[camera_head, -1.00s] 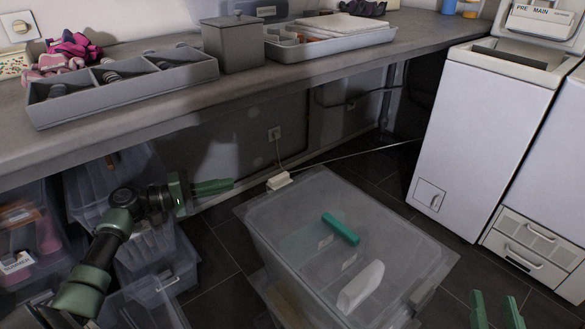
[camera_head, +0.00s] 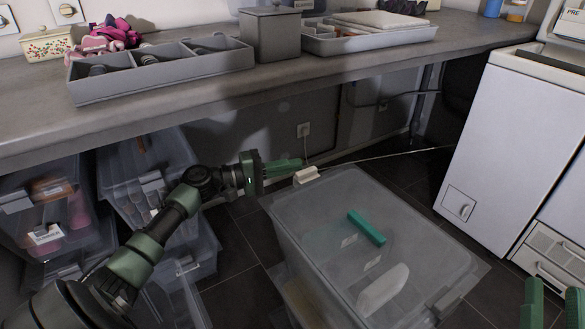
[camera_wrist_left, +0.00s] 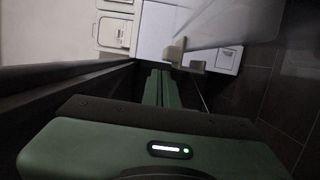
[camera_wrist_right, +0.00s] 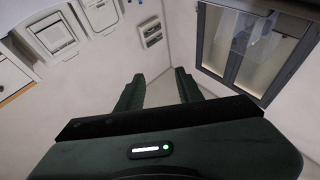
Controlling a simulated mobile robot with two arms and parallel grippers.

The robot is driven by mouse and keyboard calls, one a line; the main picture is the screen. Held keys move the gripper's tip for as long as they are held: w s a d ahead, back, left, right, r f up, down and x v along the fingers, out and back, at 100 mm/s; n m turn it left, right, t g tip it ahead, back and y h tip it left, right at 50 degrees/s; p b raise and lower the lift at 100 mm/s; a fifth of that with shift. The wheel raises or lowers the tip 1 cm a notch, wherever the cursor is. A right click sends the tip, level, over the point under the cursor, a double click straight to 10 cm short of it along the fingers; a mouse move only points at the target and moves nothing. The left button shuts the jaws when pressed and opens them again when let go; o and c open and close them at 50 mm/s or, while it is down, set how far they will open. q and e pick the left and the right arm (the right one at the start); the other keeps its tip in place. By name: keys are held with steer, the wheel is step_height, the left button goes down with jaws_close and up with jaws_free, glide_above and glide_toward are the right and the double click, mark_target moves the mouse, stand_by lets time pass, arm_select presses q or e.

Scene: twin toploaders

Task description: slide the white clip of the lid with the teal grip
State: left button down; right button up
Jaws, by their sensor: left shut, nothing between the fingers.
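A small white clip (camera_head: 307,174) sits at the lid's back left edge. My left gripper (camera_head: 300,163) is shut and empty, its fingertips right by the clip; I cannot tell whether they touch it. In the left wrist view a pale clip (camera_wrist_left: 175,52) stands just beyond the fingertips (camera_wrist_left: 161,75). My right gripper (camera_head: 553,295) is open and empty at the bottom right, away from the lid; its spread fingers (camera_wrist_right: 158,82) show in the right wrist view.
A grey counter (camera_head: 200,110) with a divided tray (camera_head: 165,82) and a grey box (camera_head: 270,35) runs above and behind my left arm. Clear bins (camera_head: 150,175) stand below it at left. A white toploader (camera_head: 510,135) stands at right. Dark floor tiles (camera_head: 240,260) show between the bins.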

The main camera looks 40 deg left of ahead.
mark_target(298, 172)
arm_select(q)
steer(key=shift+s+d, duration=0.15)
steer(key=shift+d, duration=0.25)
